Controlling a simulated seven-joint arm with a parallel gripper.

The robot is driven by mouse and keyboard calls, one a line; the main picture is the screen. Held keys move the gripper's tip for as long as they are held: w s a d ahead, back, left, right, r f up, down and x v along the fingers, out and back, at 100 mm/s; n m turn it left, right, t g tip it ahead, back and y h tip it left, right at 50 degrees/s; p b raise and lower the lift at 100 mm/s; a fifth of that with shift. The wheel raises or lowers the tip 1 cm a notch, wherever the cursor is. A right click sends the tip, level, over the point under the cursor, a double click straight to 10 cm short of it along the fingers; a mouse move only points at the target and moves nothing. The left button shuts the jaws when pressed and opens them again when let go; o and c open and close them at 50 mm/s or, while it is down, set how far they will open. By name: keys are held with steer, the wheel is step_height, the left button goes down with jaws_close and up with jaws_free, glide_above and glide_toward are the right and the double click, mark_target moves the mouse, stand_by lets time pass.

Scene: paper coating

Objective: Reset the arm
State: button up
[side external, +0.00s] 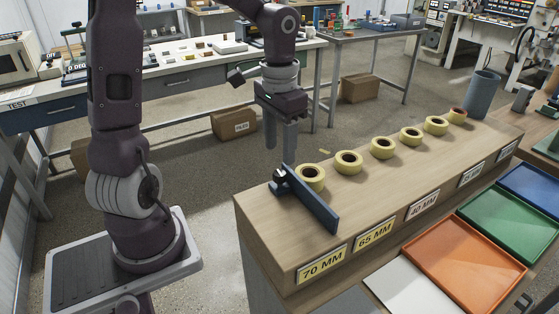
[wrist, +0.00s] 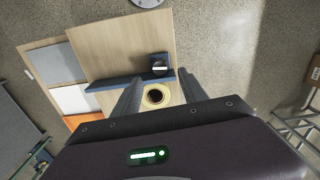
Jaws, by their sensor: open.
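My gripper (side external: 280,137) hangs pointing down above and behind the left part of the wooden bench, with its fingers apart and nothing between them. In the wrist view my gripper (wrist: 155,95) shows two grey fingers, with a yellow tape roll (wrist: 165,95) below, seen between them. In the side view the nearest yellow roll (side external: 311,178) lies flat on the bench beside a blue upright plate (side external: 309,199). Several more yellow rolls (side external: 382,148) lie in a row toward the right.
The wooden bench (side external: 270,235) carries size labels such as 70 MM (side external: 322,263). A grey cylinder (side external: 482,94) stands at its far end. Orange (side external: 465,262), green (side external: 508,222) and blue trays lie in front. Cardboard boxes (side external: 233,122) sit on the floor behind.

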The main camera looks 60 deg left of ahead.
steer(key=shift+r, duration=0.45)
steer(key=shift+s+d+r, duration=0.15)
steer(key=shift+s+d, duration=0.05)
steer(key=shift+s, duration=0.05)
steer(key=s+d+r+t, duration=0.2)
steer(key=s+d+r, duration=0.1)
steer(key=s, duration=0.4)
steer(key=s+d+r+t, duration=0.3)
steer(key=s+d+r, duration=0.1)
steer(key=s, duration=0.3)
steer(key=shift+s+d+m+t, duration=0.15)
steer(key=shift+d+m+t, duration=0.2)
steer(key=shift+d, duration=0.3)
